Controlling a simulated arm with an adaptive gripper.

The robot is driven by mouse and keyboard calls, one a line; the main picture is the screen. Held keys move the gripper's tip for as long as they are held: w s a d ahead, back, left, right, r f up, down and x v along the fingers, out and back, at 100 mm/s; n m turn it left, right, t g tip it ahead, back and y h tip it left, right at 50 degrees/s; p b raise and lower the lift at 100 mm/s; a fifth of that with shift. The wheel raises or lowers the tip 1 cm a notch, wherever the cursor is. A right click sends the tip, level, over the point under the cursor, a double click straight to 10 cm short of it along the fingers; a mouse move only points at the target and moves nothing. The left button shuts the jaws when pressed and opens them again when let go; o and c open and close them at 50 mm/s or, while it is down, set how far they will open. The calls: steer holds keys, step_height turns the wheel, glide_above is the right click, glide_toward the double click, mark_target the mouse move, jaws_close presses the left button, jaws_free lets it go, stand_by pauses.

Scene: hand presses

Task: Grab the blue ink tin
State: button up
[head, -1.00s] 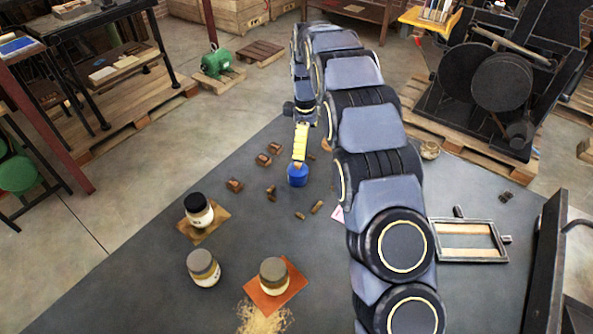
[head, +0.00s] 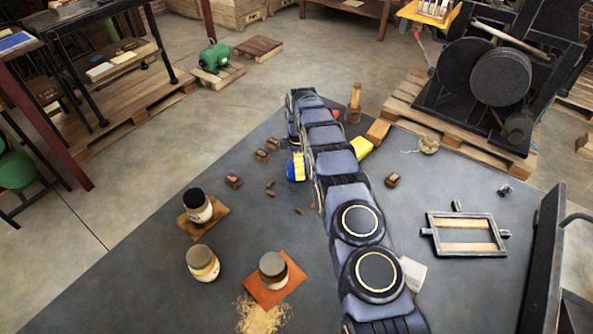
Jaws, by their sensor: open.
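The blue ink tin (head: 291,168) stands on the dark mat, just left of my arm. Its right side is partly covered. A yellow part that seems to belong to my gripper (head: 298,166) shows against the right side of the tin. The rest of the gripper is hidden behind my arm. The gripper is open. I cannot tell whether it touches the tin or how its fingers sit around it.
Several small brown blocks (head: 233,181) lie left of the tin. Three jars stand front left, one black-lidded (head: 198,206). A yellow bar (head: 361,148) and an orange-brown block (head: 378,131) lie right of my arm. A metal frame (head: 465,235) lies further right.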

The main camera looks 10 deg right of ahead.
step_height(320, 180, down, 3)
steer(key=shift+f, duration=0.1)
steer(key=c, duration=1.2)
steer(key=shift+o, duration=0.2)
steer(key=shift+r, duration=0.2)
